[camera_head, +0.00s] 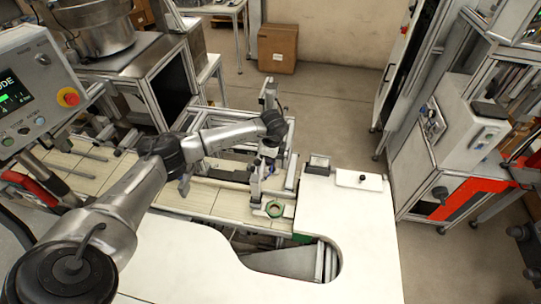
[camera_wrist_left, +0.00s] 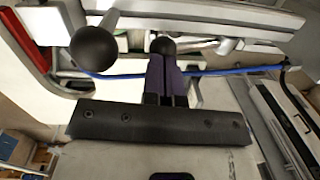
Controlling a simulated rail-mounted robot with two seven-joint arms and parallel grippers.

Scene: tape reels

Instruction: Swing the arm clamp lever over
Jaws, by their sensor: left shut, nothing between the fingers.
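I cannot tell which knob belongs to the arm clamp lever. My right gripper is not in view.
The white table (camera_head: 365,240) has free room in front. A blue cable (camera_wrist_left: 225,71) runs past the fingers in the left wrist view.

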